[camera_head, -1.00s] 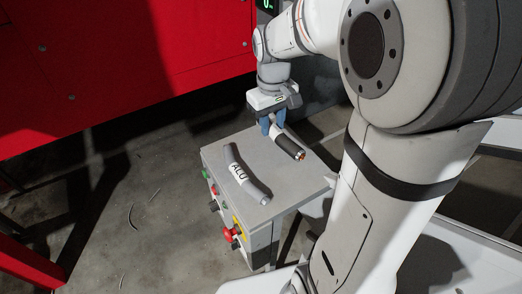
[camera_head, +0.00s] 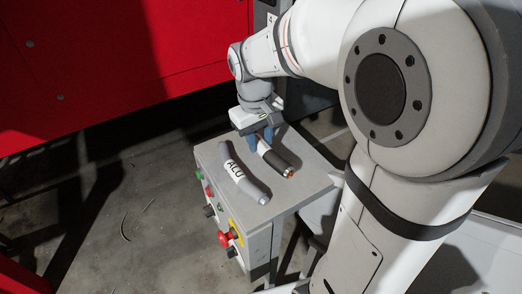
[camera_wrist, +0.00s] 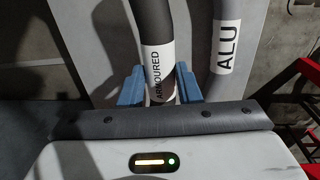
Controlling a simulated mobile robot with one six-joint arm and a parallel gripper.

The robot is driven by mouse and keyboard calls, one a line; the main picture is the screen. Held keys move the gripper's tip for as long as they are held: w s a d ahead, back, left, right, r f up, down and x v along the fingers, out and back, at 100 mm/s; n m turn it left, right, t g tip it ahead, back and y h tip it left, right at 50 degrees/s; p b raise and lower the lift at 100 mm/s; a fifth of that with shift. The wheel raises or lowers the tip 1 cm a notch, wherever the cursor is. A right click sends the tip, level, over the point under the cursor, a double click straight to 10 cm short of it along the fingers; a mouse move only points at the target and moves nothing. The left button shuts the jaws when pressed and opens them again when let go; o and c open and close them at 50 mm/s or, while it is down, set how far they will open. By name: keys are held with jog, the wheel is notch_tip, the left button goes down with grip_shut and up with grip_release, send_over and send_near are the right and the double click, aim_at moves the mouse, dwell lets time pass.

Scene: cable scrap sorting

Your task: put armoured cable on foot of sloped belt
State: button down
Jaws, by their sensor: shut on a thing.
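The armoured cable (camera_head: 275,159) is a short dark piece with a bare copper-coloured end, over the grey cabinet top. In the wrist view, its white label reading ARMOURED (camera_wrist: 157,70) shows between the two blue fingers. My gripper (camera_head: 263,138) is shut on the cable around this label, and its fingers also show in the wrist view (camera_wrist: 160,88). I cannot tell whether the cable touches the cabinet top. No sloped belt can be made out in either view.
A bent grey cable labelled ALU (camera_head: 241,177) lies on the cabinet top (camera_head: 300,150), left of the armoured one and close to it. The cabinet's front has a red button (camera_head: 225,238) and other controls. A large red panel (camera_head: 110,60) stands behind at left.

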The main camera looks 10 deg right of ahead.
aim_at(259, 142)
notch_tip(259, 142, down, 4)
jog(key=shift+r, duration=0.1)
jog(key=c, duration=1.1)
grip_release()
jog(key=shift+o, duration=0.2)
jog(key=shift+r, duration=0.15)
